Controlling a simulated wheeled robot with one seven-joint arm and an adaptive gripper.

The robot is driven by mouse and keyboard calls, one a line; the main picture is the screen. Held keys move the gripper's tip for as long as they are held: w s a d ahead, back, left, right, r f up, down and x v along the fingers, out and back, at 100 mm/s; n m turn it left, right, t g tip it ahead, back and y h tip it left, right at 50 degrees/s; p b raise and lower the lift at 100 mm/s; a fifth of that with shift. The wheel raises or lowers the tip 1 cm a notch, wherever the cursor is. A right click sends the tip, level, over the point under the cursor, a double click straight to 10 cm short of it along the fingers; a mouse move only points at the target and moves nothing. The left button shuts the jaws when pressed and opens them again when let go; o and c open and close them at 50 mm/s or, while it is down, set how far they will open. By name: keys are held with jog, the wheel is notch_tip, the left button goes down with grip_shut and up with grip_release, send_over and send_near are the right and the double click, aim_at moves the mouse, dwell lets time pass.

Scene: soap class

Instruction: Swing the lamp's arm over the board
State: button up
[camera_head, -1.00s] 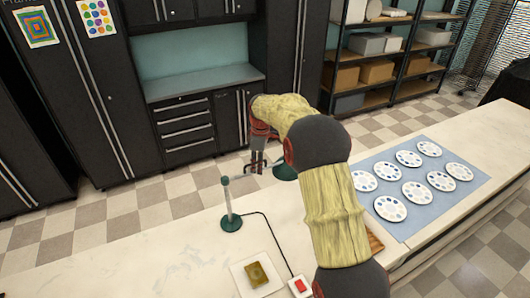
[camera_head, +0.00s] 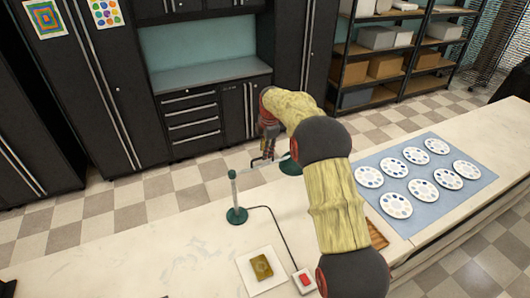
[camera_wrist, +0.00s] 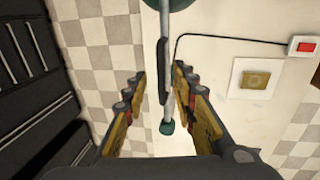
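The lamp has a green round base and upright post (camera_head: 236,205) on the pale counter. Its thin arm reaches right to a green shade (camera_head: 290,167), partly hidden behind my arm. My gripper (camera_head: 264,160) is at the lamp's arm, between post and shade. In the wrist view my gripper (camera_wrist: 160,72) has its fingers apart, one on each side of the lamp arm's dark bar (camera_wrist: 163,70), with gaps visible. The shade (camera_wrist: 170,4) is at the top edge there and the post's green cap (camera_wrist: 166,128) lies between the fingers. A brown wooden board (camera_head: 378,236) is mostly hidden by my arm.
A white tile (camera_head: 251,279) with a yellow-brown block (camera_head: 261,266) lies in front of the lamp. A black cord runs to a red switch (camera_head: 304,279). A blue mat (camera_head: 416,224) with several white palettes lies right.

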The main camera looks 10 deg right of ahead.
jog(key=shift+w+f, duration=0.15)
jog(key=shift+f, duration=0.9)
jog(key=shift+c, duration=1.2)
jog(key=c, duration=0.4)
jog(key=shift+r, duration=0.1)
grip_shut()
